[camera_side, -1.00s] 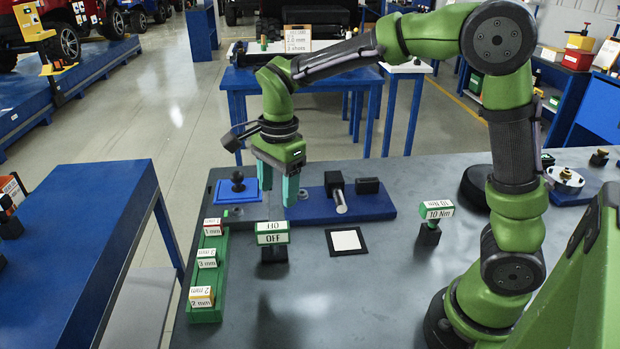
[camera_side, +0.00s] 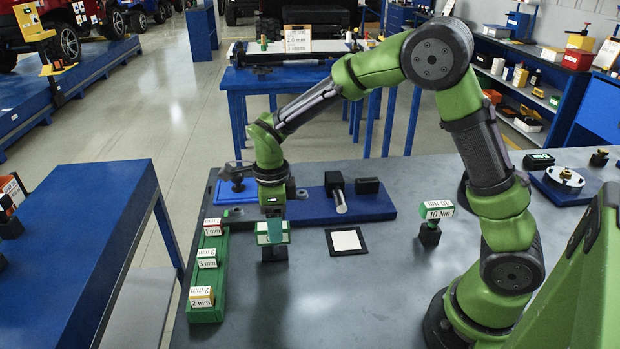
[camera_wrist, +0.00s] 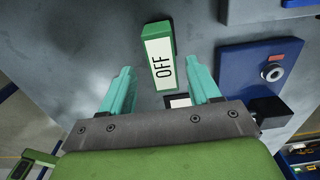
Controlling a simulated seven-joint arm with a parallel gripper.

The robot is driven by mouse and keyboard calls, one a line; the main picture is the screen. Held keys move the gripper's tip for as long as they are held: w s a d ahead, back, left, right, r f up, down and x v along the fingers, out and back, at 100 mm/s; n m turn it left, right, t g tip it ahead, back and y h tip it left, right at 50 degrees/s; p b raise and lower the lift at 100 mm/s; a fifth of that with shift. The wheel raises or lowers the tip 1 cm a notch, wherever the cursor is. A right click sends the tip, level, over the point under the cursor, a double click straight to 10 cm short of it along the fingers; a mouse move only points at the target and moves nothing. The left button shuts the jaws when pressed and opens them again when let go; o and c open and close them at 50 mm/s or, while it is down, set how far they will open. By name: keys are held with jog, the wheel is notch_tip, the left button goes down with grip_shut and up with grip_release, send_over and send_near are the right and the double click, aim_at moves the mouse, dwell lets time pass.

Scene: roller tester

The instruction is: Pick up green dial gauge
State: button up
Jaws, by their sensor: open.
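The green-and-white block labelled OFF, likely the green dial gauge, stands on a black base (camera_side: 274,253) on the grey table. In the wrist view the block (camera_wrist: 161,64) shows its white OFF face and green top, lying between and just beyond my fingertips. My gripper (camera_wrist: 161,74) is open, with one teal finger on each side of the block and gaps between. In the side view my gripper (camera_side: 271,232) points down at the block and hides most of it, so contact cannot be told there.
A green rack (camera_side: 205,312) with several labelled blocks is at left. A blue plate (camera_side: 365,206) with a metal pin stands behind. A black-framed white square (camera_side: 346,241) lies to the right. A green block labelled 10 Nm (camera_side: 437,209) stands farther right.

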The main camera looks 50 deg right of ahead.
jog(key=shift+w+a+f, duration=0.1)
jog(key=shift+w+f, duration=0.1)
jog(key=shift+f, duration=1.35)
jog(key=shift+w+f, duration=0.2)
jog(key=shift+f, duration=1.35)
jog(key=shift+c, duration=0.3)
jog(key=shift+r, duration=0.1)
grip_shut()
